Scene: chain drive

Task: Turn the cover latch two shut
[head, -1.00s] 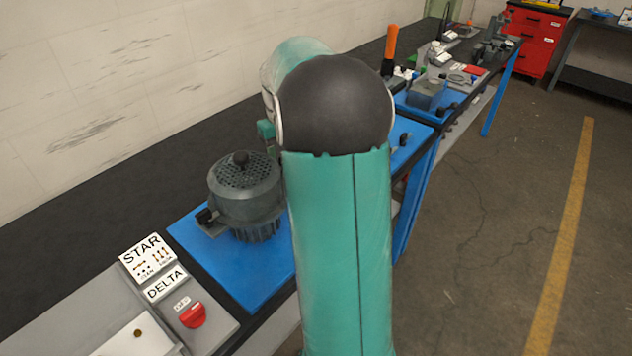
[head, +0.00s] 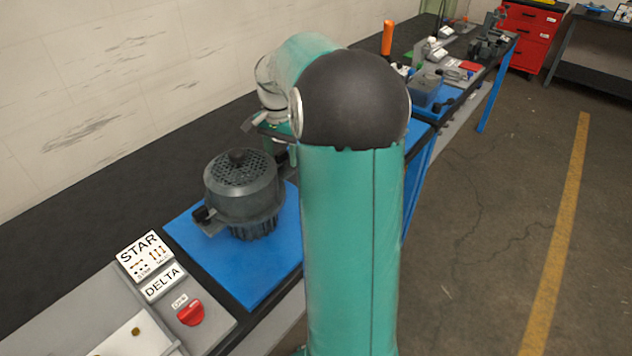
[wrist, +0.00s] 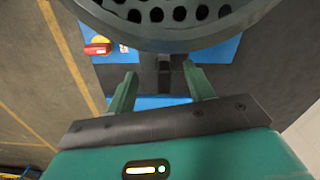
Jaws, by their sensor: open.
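In the wrist view my gripper (wrist: 161,70) is open, with its two green fingers well apart. A dark narrow part (wrist: 164,78) shows between the fingertips, apart from both; I cannot tell whether it is cover latch two. A large dark rounded body with a row of holes (wrist: 180,35) fills the top of the wrist view, close beyond the fingers. In the head view my arm hides most of the work area, and no cover latch can be made out for sure. A small grey and green piece (head: 256,122) shows left of my arm, unclear what it belongs to.
A grey motor with a perforated top (head: 242,190) stands on a blue mat (head: 240,275). A STAR/DELTA panel with a red knob (head: 190,312) is front left. Bench fixtures, including a grey box (head: 424,90), stand farther back. The floor (head: 480,250) at right is clear.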

